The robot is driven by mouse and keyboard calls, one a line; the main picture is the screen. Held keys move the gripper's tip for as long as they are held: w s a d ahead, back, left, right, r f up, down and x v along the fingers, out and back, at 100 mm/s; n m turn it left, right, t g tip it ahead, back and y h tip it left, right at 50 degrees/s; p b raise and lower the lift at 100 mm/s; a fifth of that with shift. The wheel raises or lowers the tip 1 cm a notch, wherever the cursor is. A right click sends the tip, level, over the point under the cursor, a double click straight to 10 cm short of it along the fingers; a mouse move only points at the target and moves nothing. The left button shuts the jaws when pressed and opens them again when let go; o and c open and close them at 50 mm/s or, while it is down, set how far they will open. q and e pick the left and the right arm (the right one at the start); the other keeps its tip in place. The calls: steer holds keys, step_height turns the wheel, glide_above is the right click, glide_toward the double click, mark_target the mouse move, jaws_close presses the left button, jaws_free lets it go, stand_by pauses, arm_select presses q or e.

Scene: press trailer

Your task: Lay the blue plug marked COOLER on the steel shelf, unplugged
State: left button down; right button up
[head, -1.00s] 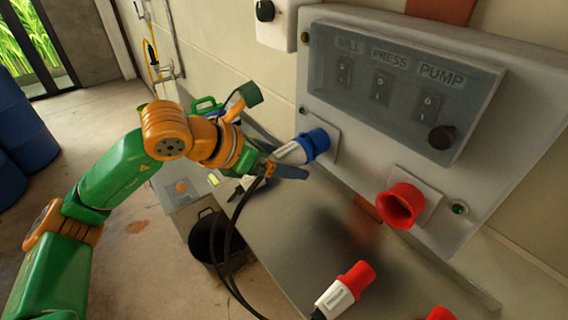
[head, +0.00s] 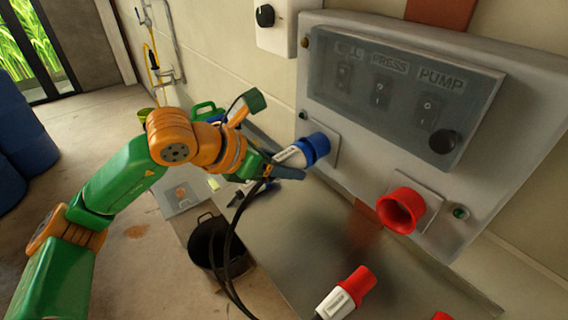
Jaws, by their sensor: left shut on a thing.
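The blue plug (head: 292,156) has a white body with a label too small to read. Its blue end sits at the blue socket (head: 316,147) on the grey panel; I cannot tell how deep it is in. My left gripper (head: 284,170) is shut on the plug's white body, with one dark finger showing below it. A black cable hangs from the gripper area toward the floor. The steel shelf (head: 320,235) lies below the panel, under the gripper. My right gripper is not in view.
A red socket (head: 400,210) juts from the panel (head: 480,180). A red-and-white plug (head: 345,292) lies on the shelf's front, with another red piece (head: 442,316) at the bottom edge. A black bucket (head: 208,245) stands left of the shelf. The shelf's middle is clear.

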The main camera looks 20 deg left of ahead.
arm_select(q)
steer(key=shift+a, duration=0.1)
steer(key=shift+s+a, duration=0.15)
steer(key=shift+s, duration=0.05)
steer(key=s+a+b, duration=0.4)
steer(key=s, duration=0.1)
steer(key=shift+s, duration=0.25)
stand_by(0.5)
steer(key=shift+a, duration=0.1)
